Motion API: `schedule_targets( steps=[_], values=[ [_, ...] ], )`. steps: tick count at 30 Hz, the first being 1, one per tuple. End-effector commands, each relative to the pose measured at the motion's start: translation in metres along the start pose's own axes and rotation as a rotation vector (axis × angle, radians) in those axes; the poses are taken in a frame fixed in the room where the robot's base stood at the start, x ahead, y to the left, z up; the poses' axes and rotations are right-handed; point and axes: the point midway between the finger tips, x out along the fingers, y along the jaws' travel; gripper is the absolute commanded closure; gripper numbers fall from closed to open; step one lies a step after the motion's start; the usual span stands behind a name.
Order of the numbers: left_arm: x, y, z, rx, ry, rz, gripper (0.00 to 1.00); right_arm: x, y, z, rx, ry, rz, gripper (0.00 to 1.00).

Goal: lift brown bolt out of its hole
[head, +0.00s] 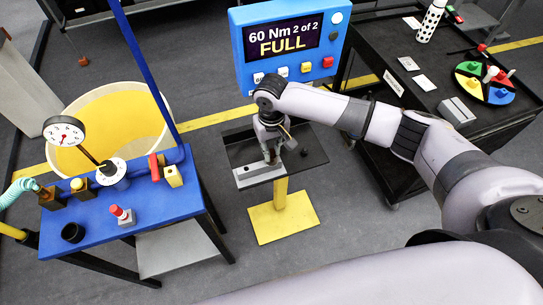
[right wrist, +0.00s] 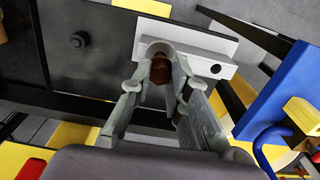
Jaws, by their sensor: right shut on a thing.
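My right gripper (head: 270,160) is low over the small black tray stand in the head view. In the right wrist view its fingers (right wrist: 160,70) are shut on the brown bolt (right wrist: 160,69), which shows between the fingertips. The pale grey block (head: 258,177) lies along the front left of the tray; it also shows in the right wrist view (right wrist: 206,62), with one dark empty hole near its end. The bolt is over the block, but the fingers hide its lower end, so I cannot tell how deep it sits. My left gripper is not in view.
A dark knob (head: 304,152) is on the black tray (head: 315,140), right of the gripper. A blue table (head: 100,222) with a dial gauge (head: 64,131) stands left. A blue display (head: 290,42) reading "60 Nm 2 of 2 FULL" stands behind; a black cart (head: 440,75) stands right.

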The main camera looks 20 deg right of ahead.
Motion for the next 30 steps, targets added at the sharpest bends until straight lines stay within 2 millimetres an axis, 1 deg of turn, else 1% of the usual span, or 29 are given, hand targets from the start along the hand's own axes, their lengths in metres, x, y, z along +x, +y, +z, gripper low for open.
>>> schedule_targets(
  steps=[8, 14, 24, 30],
  values=[
    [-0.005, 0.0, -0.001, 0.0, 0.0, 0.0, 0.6, -0.01, 0.0, 0.0, 0.0, 0.001, -0.001, 1.0],
    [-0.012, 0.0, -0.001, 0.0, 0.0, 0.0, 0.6, -0.021, 0.0, 0.0, 0.0, 0.001, 0.0, 1.0],
    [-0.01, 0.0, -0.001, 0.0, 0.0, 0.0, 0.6, -0.037, 0.0, -0.001, 0.0, 0.001, -0.001, 1.0],
    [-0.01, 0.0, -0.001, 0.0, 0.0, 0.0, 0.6, -0.04, 0.0, -0.001, 0.001, 0.001, -0.001, 1.0]
  ],
)
